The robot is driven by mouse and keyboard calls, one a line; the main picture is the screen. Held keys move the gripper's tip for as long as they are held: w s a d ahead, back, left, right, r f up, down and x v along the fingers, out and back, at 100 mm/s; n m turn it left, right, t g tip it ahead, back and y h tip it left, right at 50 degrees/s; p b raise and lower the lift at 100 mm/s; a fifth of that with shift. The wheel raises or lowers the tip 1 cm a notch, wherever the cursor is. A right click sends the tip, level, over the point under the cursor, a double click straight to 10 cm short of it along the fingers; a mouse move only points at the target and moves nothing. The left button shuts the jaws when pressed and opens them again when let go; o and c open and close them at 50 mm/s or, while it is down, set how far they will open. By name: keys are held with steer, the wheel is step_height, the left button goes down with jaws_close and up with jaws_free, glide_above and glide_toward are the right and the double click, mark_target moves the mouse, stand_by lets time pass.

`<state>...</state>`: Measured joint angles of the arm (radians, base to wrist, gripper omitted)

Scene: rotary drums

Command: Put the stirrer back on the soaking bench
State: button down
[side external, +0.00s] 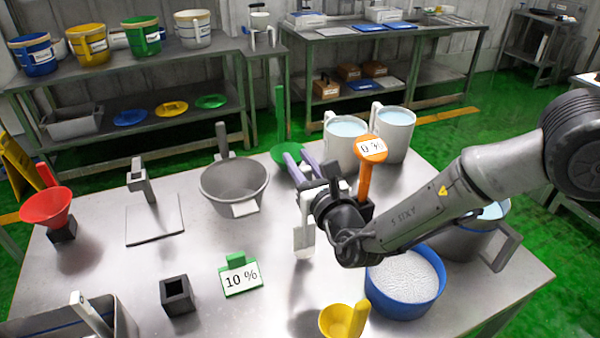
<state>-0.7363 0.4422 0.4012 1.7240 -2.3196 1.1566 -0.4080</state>
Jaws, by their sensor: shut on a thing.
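My gripper (318,190) is above the middle of the metal table (215,290), shut on a white paddle-shaped thing, seemingly the stirrer (304,238). Its flat end hangs down over the table, apparently clear of the top. The grip itself is partly hidden by dark gripper parts. Two lilac bars (297,165) show just beyond the gripper; I cannot tell whether they belong to it. Which surface is the soaking bench is not marked; this table carries white vessels of liquid (397,133) at its back right.
A blue tub of white grains (405,285) and a yellow scoop (340,320) are near the front. A grey basin (233,183), green "10 %" sign (240,278) and black square holder (178,295) stand left.

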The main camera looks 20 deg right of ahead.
steer(key=shift+f, duration=1.6)
steer(key=c, duration=0.7)
jaws_free()
steer(key=shift+o, duration=0.2)
steer(key=shift+r, duration=0.15)
steer(key=s, duration=1.2)
